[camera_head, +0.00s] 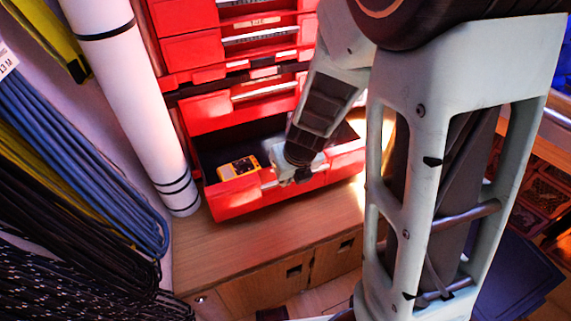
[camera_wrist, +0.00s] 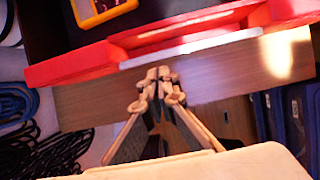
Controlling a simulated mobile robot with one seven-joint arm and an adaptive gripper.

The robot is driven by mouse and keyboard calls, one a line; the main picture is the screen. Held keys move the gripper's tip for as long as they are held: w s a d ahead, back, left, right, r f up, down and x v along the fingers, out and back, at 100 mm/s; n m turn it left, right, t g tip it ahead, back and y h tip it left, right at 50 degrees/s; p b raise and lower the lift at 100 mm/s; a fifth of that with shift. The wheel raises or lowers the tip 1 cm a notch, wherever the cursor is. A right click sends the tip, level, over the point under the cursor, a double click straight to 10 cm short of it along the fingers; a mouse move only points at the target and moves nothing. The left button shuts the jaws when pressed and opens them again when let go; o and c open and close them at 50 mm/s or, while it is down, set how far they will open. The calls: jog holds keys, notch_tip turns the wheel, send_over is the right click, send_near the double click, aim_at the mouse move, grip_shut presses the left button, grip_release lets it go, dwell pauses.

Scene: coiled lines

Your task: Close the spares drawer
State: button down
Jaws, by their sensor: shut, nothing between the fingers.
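The open red drawer (camera_head: 236,203) is the lowest of the red cabinet and stands pulled out over the wooden bench top. I cannot read its label; it is the only drawer clearly open. In the wrist view its red front (camera_wrist: 75,67) runs across the picture with a pale label strip on it. A yellow device (camera_head: 238,168) lies inside, partly cut off at the top of the wrist view (camera_wrist: 88,19). My gripper (camera_head: 283,177) is at the drawer's front. In the wrist view its fingertips (camera_wrist: 158,75) are together just at the front's lower edge; I cannot tell whether they touch it.
More red drawers (camera_head: 190,55) above look shut. A white tube (camera_head: 120,100) stands close at the drawer's left. Blue coiled lines (camera_head: 75,150) and dark ropes (camera_head: 60,235) hang farther left. The wooden bench top (camera_head: 215,255) is clear in front of the drawer.

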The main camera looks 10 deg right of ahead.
jog(key=shift+w+a+f, duration=0.1)
jog(key=shift+w+a, duration=0.1)
jog(key=shift+w, duration=0.5)
jog(key=shift+w+a+f, duration=0.15)
jog(key=shift+w+a, duration=0.05)
jog(key=shift+w, duration=0.5)
jog(key=shift+w+a+f, duration=0.1)
jog(key=shift+w+a, duration=0.1)
jog(key=shift+w, duration=0.5)
jog(key=shift+w, duration=0.1)
